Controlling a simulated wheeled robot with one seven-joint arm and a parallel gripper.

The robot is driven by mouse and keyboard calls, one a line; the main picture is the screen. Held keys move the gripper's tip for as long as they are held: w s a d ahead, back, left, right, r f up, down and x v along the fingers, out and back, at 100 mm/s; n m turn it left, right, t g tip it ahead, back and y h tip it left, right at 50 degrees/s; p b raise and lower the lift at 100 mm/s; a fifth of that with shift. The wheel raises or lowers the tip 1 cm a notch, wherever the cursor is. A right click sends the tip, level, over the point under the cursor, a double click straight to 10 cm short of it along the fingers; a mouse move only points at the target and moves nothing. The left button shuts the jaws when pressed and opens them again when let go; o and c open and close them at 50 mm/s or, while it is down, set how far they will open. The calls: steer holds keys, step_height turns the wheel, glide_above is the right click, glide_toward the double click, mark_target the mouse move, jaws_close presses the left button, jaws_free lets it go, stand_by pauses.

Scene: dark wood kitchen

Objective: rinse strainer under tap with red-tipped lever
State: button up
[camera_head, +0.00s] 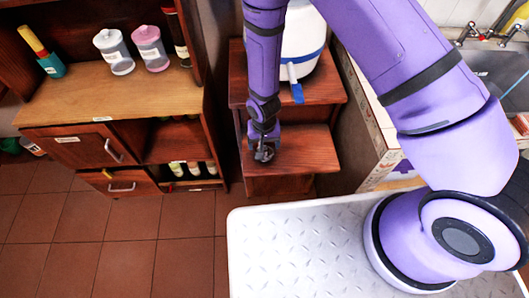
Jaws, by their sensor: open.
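My gripper (264,153) is open and points down over the lower step of a reddish wooden stand, with nothing visible in it. A tap with a small red tip (482,38) is at the top right, by the steel sink (490,62); my arm hides part of the sink. A white round vessel with a blue band (303,42) stands on the upper step, behind my gripper, partly hidden by my arm. A blue handle-like piece (295,84) hangs in front of it. I cannot tell whether either is the strainer.
A wooden cabinet (150,95) at the left holds two lidded jars (114,52) and a teal holder (52,66). The wooden stand (310,140) is close around my gripper. Tiled floor (120,230) is clear at lower left.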

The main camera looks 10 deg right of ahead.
mark_target(264, 147)
steer(key=shift+s+d+f, duration=0.1)
steer(key=shift+s+f, duration=0.05)
steer(key=shift+f, duration=2.45)
steer(key=c, duration=0.8)
steer(key=shift+r, duration=0.1)
